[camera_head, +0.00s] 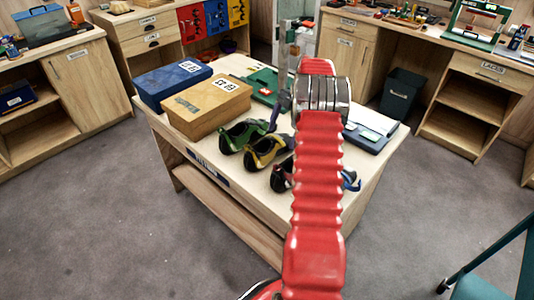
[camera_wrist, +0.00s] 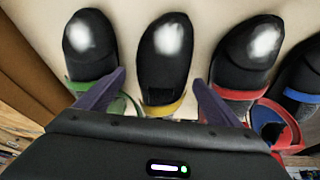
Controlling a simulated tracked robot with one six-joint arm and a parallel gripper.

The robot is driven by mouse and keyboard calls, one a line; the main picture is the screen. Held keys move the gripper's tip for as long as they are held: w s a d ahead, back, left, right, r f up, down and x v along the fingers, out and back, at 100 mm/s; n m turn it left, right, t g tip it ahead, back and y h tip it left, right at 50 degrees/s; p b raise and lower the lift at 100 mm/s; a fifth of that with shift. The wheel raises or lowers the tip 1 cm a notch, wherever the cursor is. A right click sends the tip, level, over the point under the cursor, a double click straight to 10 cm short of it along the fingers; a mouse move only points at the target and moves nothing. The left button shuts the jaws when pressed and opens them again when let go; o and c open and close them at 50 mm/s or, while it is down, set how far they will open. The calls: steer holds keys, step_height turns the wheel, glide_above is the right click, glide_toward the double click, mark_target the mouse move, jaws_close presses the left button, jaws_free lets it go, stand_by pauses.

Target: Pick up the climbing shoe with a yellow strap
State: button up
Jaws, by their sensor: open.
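The climbing shoe with a yellow strap (camera_head: 265,152) stands on the wooden table between a green-strapped shoe (camera_head: 240,135) and a red-strapped shoe (camera_head: 281,176). In the wrist view, the yellow-strap shoe (camera_wrist: 163,60) is black with a shiny toe, its yellow band (camera_wrist: 163,109) low in the picture. My gripper (camera_wrist: 158,77) is open, its two purple fingers showing on either side of this shoe, with nothing held. The left finger overlaps the green-strapped shoe's edge in the picture. In the head view my red arm hides most of the gripper and part of the red-strapped shoe.
A blue-strapped shoe (camera_wrist: 303,75) is at the right end of the row. A blue box (camera_head: 172,83) and a tan box (camera_head: 206,105) stand left of the shoes on the table (camera_head: 215,171). A flat blue-grey item (camera_head: 366,138) lies right of my arm.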

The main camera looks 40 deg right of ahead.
mark_target(287, 136)
steer(key=shift+x, duration=1.55)
steer(key=shift+a, duration=0.1)
steer(key=c, duration=1.3)
steer(key=shift+r, duration=0.55)
steer(key=shift+s+d, duration=0.15)
steer(key=shift+d, duration=0.75)
steer(key=shift+s+d, duration=0.15)
steer(key=shift+d, duration=0.75)
steer(key=shift+d+r, duration=0.3)
step_height(287, 136, up, 13)
steer(key=shift+r, duration=0.2)
steer(key=shift+a, duration=0.15)
